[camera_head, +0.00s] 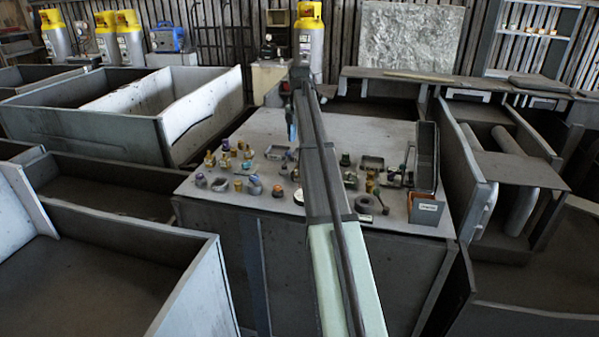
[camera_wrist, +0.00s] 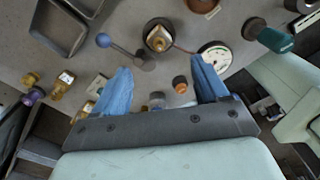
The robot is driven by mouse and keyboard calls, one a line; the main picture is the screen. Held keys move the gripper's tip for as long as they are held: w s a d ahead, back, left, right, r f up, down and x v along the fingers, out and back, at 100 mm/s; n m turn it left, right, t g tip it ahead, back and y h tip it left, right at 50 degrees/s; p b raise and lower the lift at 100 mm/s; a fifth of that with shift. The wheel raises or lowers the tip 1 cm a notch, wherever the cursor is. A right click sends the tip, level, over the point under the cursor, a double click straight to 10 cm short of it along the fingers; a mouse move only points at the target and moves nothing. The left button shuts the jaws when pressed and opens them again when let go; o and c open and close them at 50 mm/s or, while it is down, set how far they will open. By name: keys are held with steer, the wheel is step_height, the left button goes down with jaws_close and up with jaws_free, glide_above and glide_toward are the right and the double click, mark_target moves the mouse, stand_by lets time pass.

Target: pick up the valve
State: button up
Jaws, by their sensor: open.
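Several small fittings lie on the grey table (camera_head: 385,132), and I cannot tell for certain which one is the valve. In the wrist view, a grey part with a blue ball-ended lever (camera_wrist: 103,40) lies beyond the left finger. A dark round fitting with a brass centre (camera_wrist: 158,36) lies beyond the gap between the fingers. A teal-handled part (camera_wrist: 273,38) lies at the upper right. My gripper (camera_wrist: 164,70) is open, its two blue fingers spread, with nothing held between them. In the head view, my gripper (camera_head: 292,130) is over the table's middle, partly hidden by my arm.
A white-faced gauge (camera_wrist: 216,56) lies by the right finger. A small orange-topped fitting (camera_wrist: 180,84) shows between the fingers. A grey tray (camera_wrist: 36,28) is at upper left. A tall dark open box (camera_head: 426,155) stands at the table's right. The table's back is mostly clear.

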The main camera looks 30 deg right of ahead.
step_height(320, 180, down, 11)
steer(key=shift+f, duration=0.2)
stand_by(0.5)
steer(key=shift+c, duration=0.4)
steer(key=c, duration=1.2)
